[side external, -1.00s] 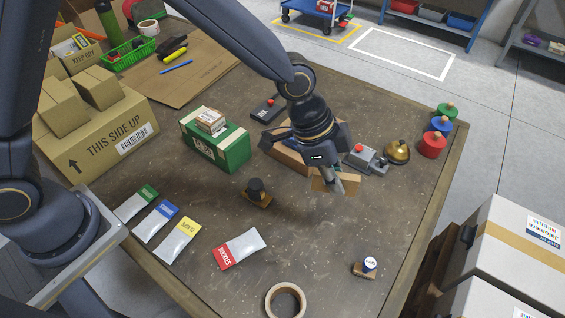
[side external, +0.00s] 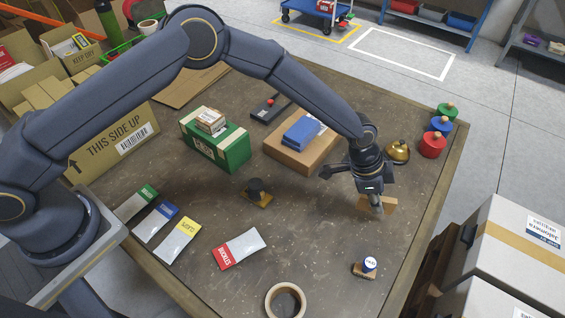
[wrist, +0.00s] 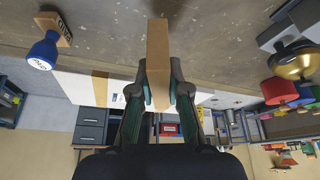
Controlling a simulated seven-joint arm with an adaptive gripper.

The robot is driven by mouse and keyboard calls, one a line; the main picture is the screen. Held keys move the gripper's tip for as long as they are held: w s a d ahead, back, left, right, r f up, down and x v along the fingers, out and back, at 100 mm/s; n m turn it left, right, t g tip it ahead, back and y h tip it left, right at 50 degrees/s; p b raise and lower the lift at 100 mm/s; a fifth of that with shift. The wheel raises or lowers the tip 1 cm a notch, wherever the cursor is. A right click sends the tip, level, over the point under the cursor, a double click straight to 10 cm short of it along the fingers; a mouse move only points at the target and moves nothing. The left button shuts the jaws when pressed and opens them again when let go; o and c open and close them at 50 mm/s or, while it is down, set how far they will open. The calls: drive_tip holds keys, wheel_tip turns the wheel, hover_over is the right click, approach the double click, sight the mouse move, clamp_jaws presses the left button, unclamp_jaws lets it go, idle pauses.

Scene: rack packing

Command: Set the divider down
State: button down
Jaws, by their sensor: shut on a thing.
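The divider (side external: 389,205) is a small flat piece of brown cardboard. It is at the right part of the table (side external: 320,235), short of the right edge. My gripper (side external: 376,208) points down and is shut on it. In the wrist view the divider (wrist: 158,45) stands between the two fingertips (wrist: 159,90) and reaches past them toward the table surface. I cannot tell whether its lower edge touches the table. Part of it is hidden behind the fingers in the side view.
A brown box with a blue block (side external: 301,132) on it stands left of my gripper. A brass bell (side external: 398,151) and coloured weights (side external: 432,146) are behind. A blue-topped stamp (side external: 369,265) is in front. A tape roll (side external: 286,300) lies at the front.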

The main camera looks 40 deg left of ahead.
sight(379, 219)
drive_tip(key=shift+w+d+f, duration=0.25)
drive_tip(key=shift+w+f, duration=0.1)
drive_tip(key=shift+f, duration=0.2)
drive_tip(key=shift+w+d+f, duration=0.2)
drive_tip(key=shift+w+f, duration=0.1)
drive_tip(key=shift+f, duration=0.2)
drive_tip(key=shift+w+f, duration=0.1)
drive_tip(key=shift+f, duration=1.45)
drive_tip(key=shift+f, duration=0.15)
drive_tip(key=c, duration=1.1)
unclamp_jaws()
drive_tip(key=shift+c, duration=0.2)
